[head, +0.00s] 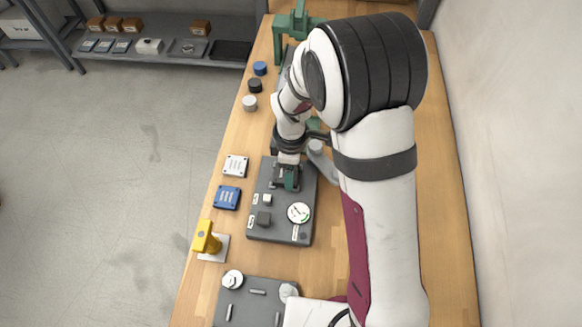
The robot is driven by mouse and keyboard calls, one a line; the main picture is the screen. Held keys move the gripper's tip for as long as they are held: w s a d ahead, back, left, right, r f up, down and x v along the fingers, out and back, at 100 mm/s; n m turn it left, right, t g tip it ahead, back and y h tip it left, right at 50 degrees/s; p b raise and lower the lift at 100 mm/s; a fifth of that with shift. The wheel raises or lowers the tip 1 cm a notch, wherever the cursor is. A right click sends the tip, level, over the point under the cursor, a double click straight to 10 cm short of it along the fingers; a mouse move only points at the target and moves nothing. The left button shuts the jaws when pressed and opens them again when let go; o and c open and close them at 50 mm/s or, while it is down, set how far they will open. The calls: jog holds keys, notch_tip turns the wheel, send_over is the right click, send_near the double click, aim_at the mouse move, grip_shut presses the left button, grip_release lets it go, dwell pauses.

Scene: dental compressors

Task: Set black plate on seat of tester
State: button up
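The tester is a dark grey box (270,232) with a round white dial (298,213), standing on the wooden bench. My gripper (288,182) points down over the tester's far end, with a green part showing at its tip. A dark flat shape (278,184) shows right at the fingertips; it may be the black plate, but it blends with the tester's dark top. The seat is largely hidden by my gripper. I cannot tell whether the fingers grip the shape or whether it touches the seat.
A white plate (236,166) and a blue plate (227,197) lie left of the tester. A yellow device (207,239) stands nearer, at the bench's left edge. Blue, black and white round caps (250,103) line the far left edge. A grey panel (248,301) lies in front.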

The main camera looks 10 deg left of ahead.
jog(key=shift+f, duration=0.35)
grip_shut()
jog(key=o, duration=1.5)
grip_release()
jog(key=shift+r, duration=0.1)
jog(key=shift+r, duration=3.5)
